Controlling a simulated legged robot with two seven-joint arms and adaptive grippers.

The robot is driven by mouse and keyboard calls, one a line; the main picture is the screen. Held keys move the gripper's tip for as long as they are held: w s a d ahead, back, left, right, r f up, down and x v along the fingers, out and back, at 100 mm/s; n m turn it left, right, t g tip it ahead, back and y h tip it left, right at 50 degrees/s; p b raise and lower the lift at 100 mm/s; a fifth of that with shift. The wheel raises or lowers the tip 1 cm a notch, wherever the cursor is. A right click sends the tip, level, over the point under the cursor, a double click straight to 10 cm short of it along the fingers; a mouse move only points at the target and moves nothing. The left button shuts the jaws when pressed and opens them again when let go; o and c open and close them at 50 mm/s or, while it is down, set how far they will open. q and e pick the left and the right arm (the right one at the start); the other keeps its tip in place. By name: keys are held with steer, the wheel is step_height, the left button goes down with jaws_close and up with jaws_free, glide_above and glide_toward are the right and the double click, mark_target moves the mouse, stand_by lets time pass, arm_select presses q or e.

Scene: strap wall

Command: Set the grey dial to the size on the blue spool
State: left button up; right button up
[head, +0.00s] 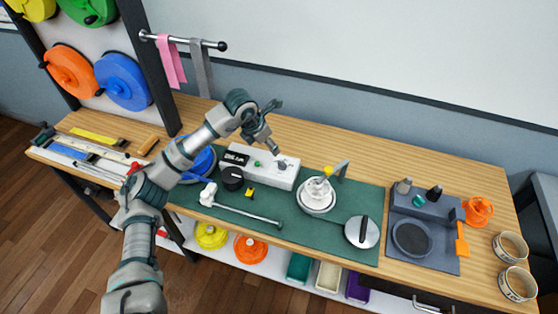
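The grey dial (282,165) sits on the right part of a white box (263,177) on the table, beside a small green button (258,163). A black display on the box's left carries marks too small to read. The blue spool (123,80) hangs on the rack at the upper left, right of an orange spool; I can make out no size on it. Another blue round thing (199,162) lies on the table, partly behind my arm. My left gripper (275,127) is above and behind the box, fingers spread and empty, apart from the dial. My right gripper is not in view.
A green mat (350,202) holds a black round knob, a white-headed rod, a stacked white bowl and a grey disc. A dark grey tray (440,262) stands right, near an orange pot. Pink and grey straps (201,70) hang from a rail. Tools lie at the left.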

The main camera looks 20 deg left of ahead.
arm_select(q)
glide_above(282, 162)
steer(key=s, duration=0.2)
steer(key=f, duration=0.8)
steer(key=shift+a, duration=0.2)
steer(key=f, duration=0.2)
steer(key=w+f, duration=0.1)
steer(key=shift+w+a+f, duration=0.1)
steer(key=shift+a+f, duration=0.15)
steer(key=shift+w+a+f, duration=0.1)
steer(key=shift+f, duration=0.4)
steer(key=shift+d+r, duration=0.1)
steer(key=shift+d, duration=0.5)
steer(key=c, duration=0.4)
jaws_close()
steer(key=c, duration=0.7)
jaws_free()
steer(key=shift+a, duration=0.2)
steer(key=shift+c, duration=0.2)
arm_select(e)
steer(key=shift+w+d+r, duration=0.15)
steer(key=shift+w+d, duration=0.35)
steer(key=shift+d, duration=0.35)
